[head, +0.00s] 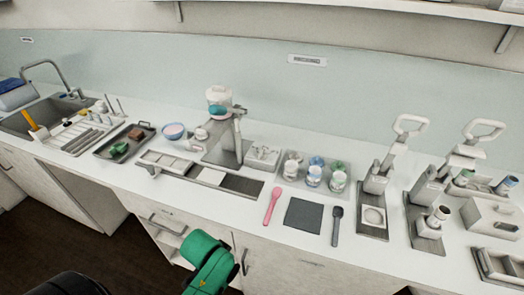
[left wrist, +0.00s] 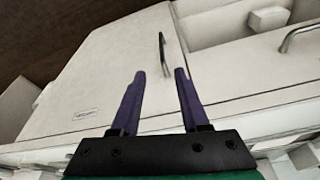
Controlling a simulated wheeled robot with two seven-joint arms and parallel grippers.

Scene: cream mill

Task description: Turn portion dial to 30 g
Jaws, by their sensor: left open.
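A dispenser-like machine (head: 219,99) with a white rounded top, a teal band and a grey stand is on the counter left of the middle in the head view. I cannot make out a portion dial or any gram marks on it at this size. My left gripper (left wrist: 159,92) shows in the left wrist view with two purple fingers spread apart and nothing between them. It points at the cabinet fronts below the counter, away from the machine. A green part of my arm (head: 208,262) shows low in the head view. My right gripper is not in view.
The counter holds a sink (head: 40,115), a dark tray (head: 124,143), a tray of cups (head: 313,176), a pink spoon (head: 272,204), a dark mat (head: 303,215) and two lever presses (head: 374,205) (head: 428,215). Cabinet doors with handles (left wrist: 163,54) are below.

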